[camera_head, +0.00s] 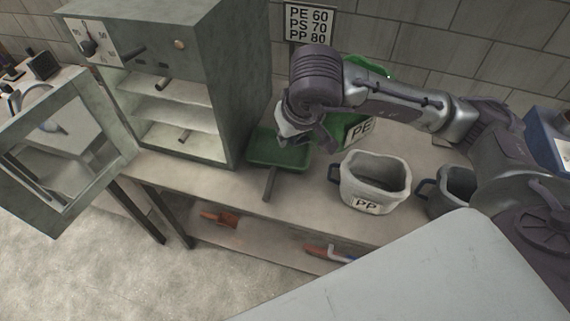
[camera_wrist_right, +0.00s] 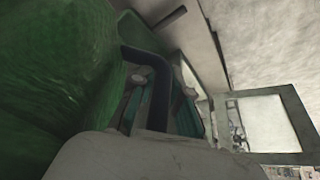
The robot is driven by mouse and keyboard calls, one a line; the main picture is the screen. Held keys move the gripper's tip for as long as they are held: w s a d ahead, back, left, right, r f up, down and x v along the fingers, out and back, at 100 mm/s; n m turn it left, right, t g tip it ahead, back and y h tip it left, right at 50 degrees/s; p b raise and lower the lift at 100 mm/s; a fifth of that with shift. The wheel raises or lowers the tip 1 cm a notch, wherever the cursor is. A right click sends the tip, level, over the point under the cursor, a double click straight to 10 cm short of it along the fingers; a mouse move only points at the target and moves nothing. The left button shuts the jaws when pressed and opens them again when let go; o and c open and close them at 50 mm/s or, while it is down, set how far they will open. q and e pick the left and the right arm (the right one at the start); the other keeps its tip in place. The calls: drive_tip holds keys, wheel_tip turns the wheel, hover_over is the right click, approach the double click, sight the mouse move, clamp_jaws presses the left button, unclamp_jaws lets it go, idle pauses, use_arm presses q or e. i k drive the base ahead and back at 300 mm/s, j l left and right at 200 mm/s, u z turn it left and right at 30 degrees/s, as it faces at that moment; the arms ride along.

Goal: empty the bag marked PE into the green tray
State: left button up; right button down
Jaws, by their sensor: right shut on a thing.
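The green bag marked PE (camera_head: 338,128) stands on the bench behind my right arm, which hides much of it. Its label slopes in the picture. Its mouth and contents are hidden. In the wrist view the bag's green side (camera_wrist_right: 60,75) fills the left. My right gripper (camera_head: 300,138) is at the bag's left side, shut on its dark handle (camera_wrist_right: 160,88). The green tray (camera_head: 270,158) lies left of the bag, just below and beside the gripper, with its handle pointing to the front. The part of the tray that shows looks empty. My left gripper is not in view.
A grey oven (camera_head: 222,85) stands left of the tray, its door (camera_head: 62,150) swung open to the left. A grey bag marked PP (camera_head: 375,183) and a dark container (camera_head: 455,185) stand to the right. A sign (camera_head: 308,24) is on the wall. Tools lie on the lower shelf.

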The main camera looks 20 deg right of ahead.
sight(275, 167)
drive_tip(key=k+l+u, duration=0.55)
drive_tip(key=k+l, duration=0.2)
drive_tip(key=k+l+u, duration=0.3)
drive_tip(key=k, duration=0.15)
drive_tip(key=k+u, duration=0.25)
drive_tip(key=k, duration=0.2)
